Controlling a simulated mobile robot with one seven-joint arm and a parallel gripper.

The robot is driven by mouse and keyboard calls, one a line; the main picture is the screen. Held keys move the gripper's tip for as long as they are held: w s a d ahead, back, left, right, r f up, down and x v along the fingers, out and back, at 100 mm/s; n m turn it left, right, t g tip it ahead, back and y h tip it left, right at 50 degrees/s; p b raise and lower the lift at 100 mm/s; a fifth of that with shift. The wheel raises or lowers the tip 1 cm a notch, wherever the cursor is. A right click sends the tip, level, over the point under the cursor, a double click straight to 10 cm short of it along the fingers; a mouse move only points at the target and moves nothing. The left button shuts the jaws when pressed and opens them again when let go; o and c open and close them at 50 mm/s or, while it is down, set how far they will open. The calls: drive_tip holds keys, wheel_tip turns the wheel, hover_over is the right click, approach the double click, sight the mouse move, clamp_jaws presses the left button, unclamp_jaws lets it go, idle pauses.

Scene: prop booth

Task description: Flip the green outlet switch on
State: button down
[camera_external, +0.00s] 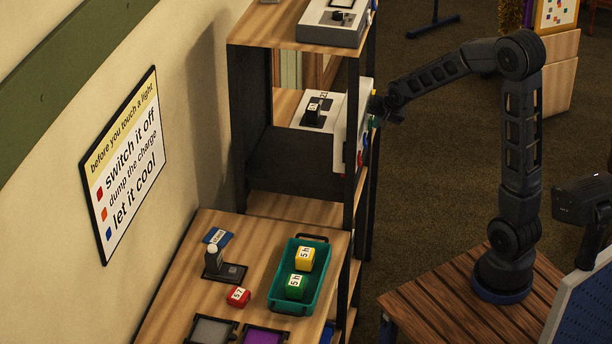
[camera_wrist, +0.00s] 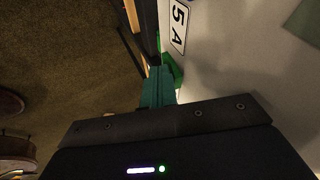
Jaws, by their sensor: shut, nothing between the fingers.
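A light grey power box (camera_external: 347,135) sits on the middle shelf, with coloured parts along its right-hand face. A green switch (camera_external: 375,122) shows on that face, right by my gripper (camera_external: 378,107), which reaches in from the right. In the wrist view, my gripper's teal fingers (camera_wrist: 158,86) are shut and empty, with their tips beside a green piece (camera_wrist: 174,70) on the pale panel (camera_wrist: 225,70). That piece looks like the green switch and is partly hidden by the fingers. I cannot tell whether they touch, or which way the switch is set.
A "5 A" label (camera_wrist: 180,25) is on the panel. Dark shelf posts (camera_external: 353,130) stand close to the gripper. Another grey device (camera_external: 335,22) sits on the top shelf. A teal tray (camera_external: 273,296) with yellow and green blocks is on the lower table. Open floor lies right of the shelf.

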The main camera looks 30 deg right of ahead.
drive_tip(key=shift+r, duration=0.55)
drive_tip(key=s+d+r, duration=0.4)
drive_tip(key=s+r, duration=0.4)
drive_tip(key=shift+s+r, duration=0.35)
drive_tip(key=shift+s, duration=0.05)
drive_tip(key=shift+a, duration=0.15)
drive_tip(key=shift+w+a+f, duration=0.1)
drive_tip(key=shift+w+a, duration=0.05)
drive_tip(key=shift+w, duration=0.05)
idle(0.3)
drive_tip(key=shift+w+f, duration=0.1)
drive_tip(key=shift+f, duration=0.05)
